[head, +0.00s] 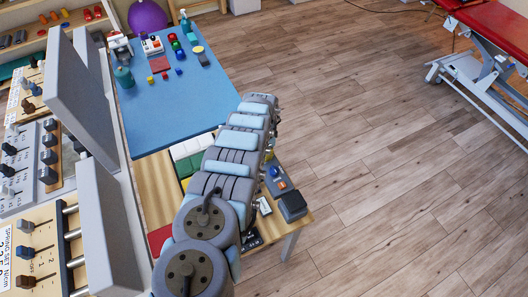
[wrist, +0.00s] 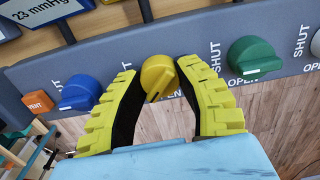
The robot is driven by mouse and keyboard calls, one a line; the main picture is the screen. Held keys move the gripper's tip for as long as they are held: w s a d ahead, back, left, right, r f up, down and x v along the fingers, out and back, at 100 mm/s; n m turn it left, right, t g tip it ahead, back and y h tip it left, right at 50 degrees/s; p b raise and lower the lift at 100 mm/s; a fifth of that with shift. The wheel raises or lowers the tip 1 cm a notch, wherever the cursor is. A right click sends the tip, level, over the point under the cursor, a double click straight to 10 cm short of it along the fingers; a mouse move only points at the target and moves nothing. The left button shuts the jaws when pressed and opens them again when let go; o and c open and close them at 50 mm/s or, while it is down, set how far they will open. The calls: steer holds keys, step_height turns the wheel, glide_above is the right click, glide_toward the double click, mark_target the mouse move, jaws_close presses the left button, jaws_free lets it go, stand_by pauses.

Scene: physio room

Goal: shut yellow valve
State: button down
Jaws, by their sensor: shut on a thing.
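The yellow valve (wrist: 160,74) is a round knob with a raised grip and a dark pointer mark, on a grey panel in the middle of the wrist view. My gripper (wrist: 160,78) has its two yellow-green fingers on either side of the knob and is shut on it. The pointer mark is turned toward the lower left, by the partly covered OPEN label.
A blue valve (wrist: 82,92) is left of the yellow one and a green valve (wrist: 252,58) is right of it, on the same panel. An orange VENT button (wrist: 37,103) is at the far left. In the head view a blue-topped table (head: 165,120) holds small items.

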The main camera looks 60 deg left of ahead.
steer(key=m, duration=0.4)
steer(key=shift+f+m, duration=0.1)
steer(key=shift+m, duration=2.5)
steer(key=c, duration=0.6)
jaws_free()
steer(key=shift+w+a+r, duration=0.1)
steer(key=shift+r, duration=5.9)
